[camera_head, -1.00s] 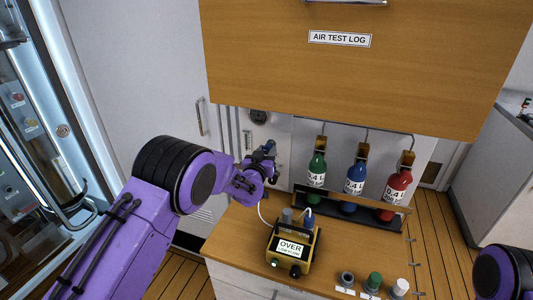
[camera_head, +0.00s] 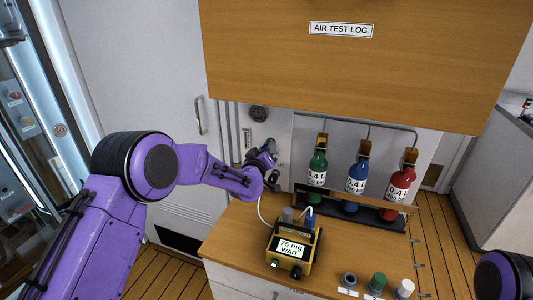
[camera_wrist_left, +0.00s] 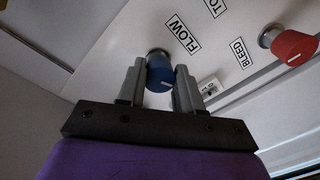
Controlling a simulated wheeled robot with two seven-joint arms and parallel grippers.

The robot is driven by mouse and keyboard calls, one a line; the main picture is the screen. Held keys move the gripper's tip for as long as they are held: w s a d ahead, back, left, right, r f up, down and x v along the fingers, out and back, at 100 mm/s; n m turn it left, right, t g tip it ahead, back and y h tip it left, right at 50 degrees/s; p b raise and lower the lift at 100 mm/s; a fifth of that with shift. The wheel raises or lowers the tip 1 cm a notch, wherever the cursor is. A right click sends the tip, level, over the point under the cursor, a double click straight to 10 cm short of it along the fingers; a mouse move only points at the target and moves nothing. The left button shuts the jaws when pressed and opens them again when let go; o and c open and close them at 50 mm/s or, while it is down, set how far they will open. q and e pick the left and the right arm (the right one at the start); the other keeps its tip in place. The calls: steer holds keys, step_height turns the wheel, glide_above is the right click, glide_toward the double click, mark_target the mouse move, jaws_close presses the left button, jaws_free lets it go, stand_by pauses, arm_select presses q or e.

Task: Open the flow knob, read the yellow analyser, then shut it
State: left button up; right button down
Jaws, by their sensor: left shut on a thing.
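The blue flow knob (camera_wrist_left: 161,76) sits on the white panel under a FLOW label (camera_wrist_left: 180,37) in the left wrist view. My left gripper (camera_wrist_left: 160,70) has a finger on each side of the knob and is shut on it. In the head view the left gripper (camera_head: 265,160) is at the panel, left of the bottles, and mostly hides the knob. The yellow analyser (camera_head: 295,250) stands on the wooden bench; its screen reads "75 mg WAIT". A green light shows on its front. My right gripper is out of view.
A red knob (camera_wrist_left: 293,46) by a BLEED label is to the right on the panel. Green (camera_head: 317,170), blue (camera_head: 356,179) and red (camera_head: 399,184) bottles stand in a rack. Several small caps are at the bench front. A wooden cabinet (camera_head: 350,70) overhangs the bench.

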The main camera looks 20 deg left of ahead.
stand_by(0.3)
arm_select(q)
steer(key=o, duration=1)
steer(key=s+b, duration=0.1)
steer(key=s, duration=0.4)
steer(key=s+b, duration=0.2)
steer(key=s, duration=0.3)
steer(key=shift+s+r, duration=0.2)
steer(key=shift+s, duration=0.05)
